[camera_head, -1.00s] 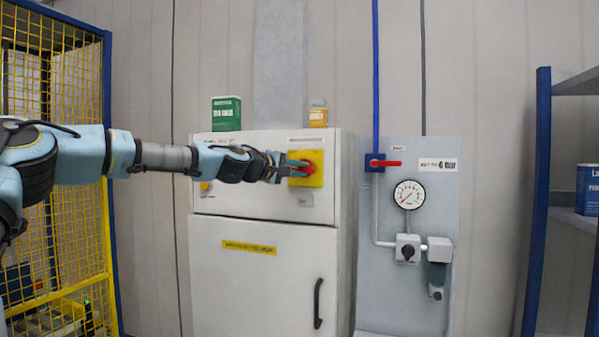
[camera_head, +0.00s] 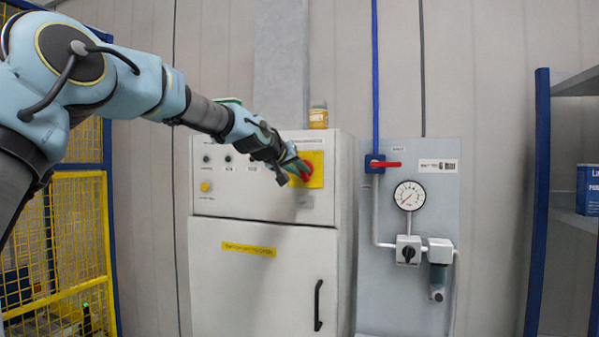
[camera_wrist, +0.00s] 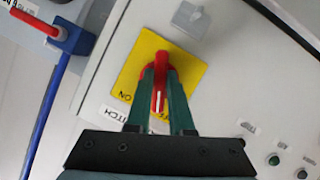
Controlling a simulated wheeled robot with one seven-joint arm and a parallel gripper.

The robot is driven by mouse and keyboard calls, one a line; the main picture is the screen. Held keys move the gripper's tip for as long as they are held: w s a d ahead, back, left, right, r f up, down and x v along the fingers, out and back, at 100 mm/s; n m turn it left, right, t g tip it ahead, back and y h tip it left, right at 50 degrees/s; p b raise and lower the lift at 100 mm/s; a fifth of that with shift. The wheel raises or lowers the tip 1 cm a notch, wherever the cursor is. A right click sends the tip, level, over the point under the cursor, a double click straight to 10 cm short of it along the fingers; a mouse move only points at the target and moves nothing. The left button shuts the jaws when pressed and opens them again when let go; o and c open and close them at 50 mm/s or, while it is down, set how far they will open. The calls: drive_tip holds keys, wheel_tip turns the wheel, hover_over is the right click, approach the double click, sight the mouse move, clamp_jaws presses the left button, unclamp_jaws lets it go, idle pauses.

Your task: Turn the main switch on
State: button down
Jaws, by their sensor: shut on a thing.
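The main switch is a red handle (camera_wrist: 161,82) on a square yellow plate (camera_wrist: 136,68), at the upper right of a white cabinet (camera_head: 262,300). The plate also shows in the head view (camera_head: 317,158). My gripper (camera_wrist: 160,72) is shut on the red handle, one green finger on each side. In the wrist view the handle sits oblique to the plate's edges, and an "ON" label shows at the plate's corner. The other label is partly hidden by a finger. In the head view my gripper (camera_head: 303,172) slants down to the right and hides part of the handle.
A blue valve with a red lever (camera_head: 385,164) and a gauge (camera_head: 409,195) sit on a grey panel to the right. Yellow mesh fencing (camera_head: 70,225) is at far left.

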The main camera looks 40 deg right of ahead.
drive_tip(key=m+t+y+b, duration=0.1)
drive_tip(key=m+t, duration=0.1)
drive_tip(key=m, duration=0.1)
drive_tip(key=shift+y, duration=0.3)
drive_tip(key=shift+b, duration=0.3)
drive_tip(key=c, duration=0.8)
unclamp_jaws()
drive_tip(key=b+v, duration=0.4)
drive_tip(key=v, duration=0.6)
drive_tip(key=shift+s+a, duration=0.2)
drive_tip(key=shift+a, duration=0.1)
